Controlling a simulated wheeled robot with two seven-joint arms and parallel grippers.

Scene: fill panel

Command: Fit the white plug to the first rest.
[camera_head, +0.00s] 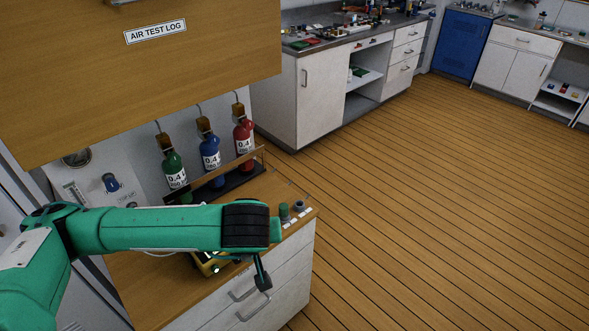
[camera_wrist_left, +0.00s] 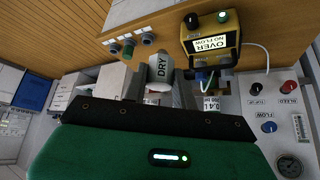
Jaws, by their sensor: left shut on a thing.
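The white plug (camera_wrist_left: 160,72), marked DRY with a grey top, is between the fingers of my left gripper (camera_wrist_left: 157,88) in the left wrist view. The gripper is shut on it. In the head view my left arm hides the plug and the fingertips. A row of rests with small stubs and white tags (camera_wrist_left: 128,44) is ahead and to the left in the wrist view. The row also shows at the counter's right end (camera_head: 294,214) in the head view. I cannot tell which rest is the first. My right gripper is not in view.
A yellow meter (camera_wrist_left: 211,45) reading OVER NO FLOW stands on the counter, partly under my arm. Green (camera_head: 173,168), blue (camera_head: 210,150) and red (camera_head: 243,135) bottles stand in a rack by the wall. A wooden cabinet (camera_head: 190,60) overhangs. The floor to the right is clear.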

